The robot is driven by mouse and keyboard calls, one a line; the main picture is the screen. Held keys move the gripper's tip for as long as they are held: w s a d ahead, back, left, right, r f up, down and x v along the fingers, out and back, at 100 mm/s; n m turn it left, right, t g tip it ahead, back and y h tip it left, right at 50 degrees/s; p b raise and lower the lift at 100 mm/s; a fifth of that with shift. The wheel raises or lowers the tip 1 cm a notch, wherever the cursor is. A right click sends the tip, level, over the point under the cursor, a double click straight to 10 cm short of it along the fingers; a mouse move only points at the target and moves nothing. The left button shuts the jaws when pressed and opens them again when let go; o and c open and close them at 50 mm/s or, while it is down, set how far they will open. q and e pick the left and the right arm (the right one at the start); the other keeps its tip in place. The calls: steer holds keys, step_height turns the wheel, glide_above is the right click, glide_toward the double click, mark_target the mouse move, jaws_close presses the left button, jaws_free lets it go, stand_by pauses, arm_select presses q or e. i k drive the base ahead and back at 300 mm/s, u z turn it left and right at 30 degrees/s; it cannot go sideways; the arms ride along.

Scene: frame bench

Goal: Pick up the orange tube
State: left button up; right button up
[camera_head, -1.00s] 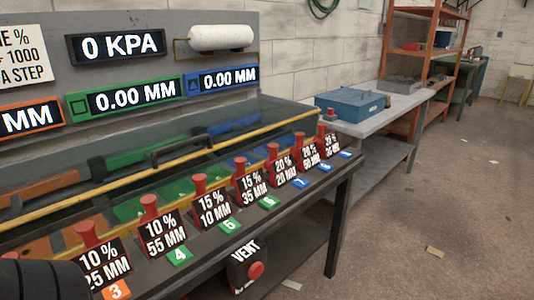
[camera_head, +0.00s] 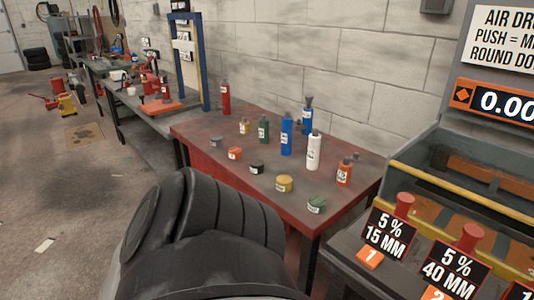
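An orange tube (camera_head: 344,173) with a dark cap and a white label stands upright on the red table (camera_head: 335,205), near its right end. A white tube (camera_head: 313,151) stands just left of it. A low orange jar (camera_head: 235,153) sits farther left on the same table. Neither of my grippers shows. A black ribbed link of one of my arms fills the bottom middle and hides part of the table's front edge.
Blue tubes (camera_head: 287,134), a green tube (camera_head: 263,129), a red tube (camera_head: 225,98) and several low jars, including a yellow one (camera_head: 284,183), share the table. A bench with red push buttons (camera_head: 404,204) is at right. Open floor (camera_head: 70,200) lies at left.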

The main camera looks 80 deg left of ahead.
mark_target(345, 166)
steer(key=u, duration=2.5)
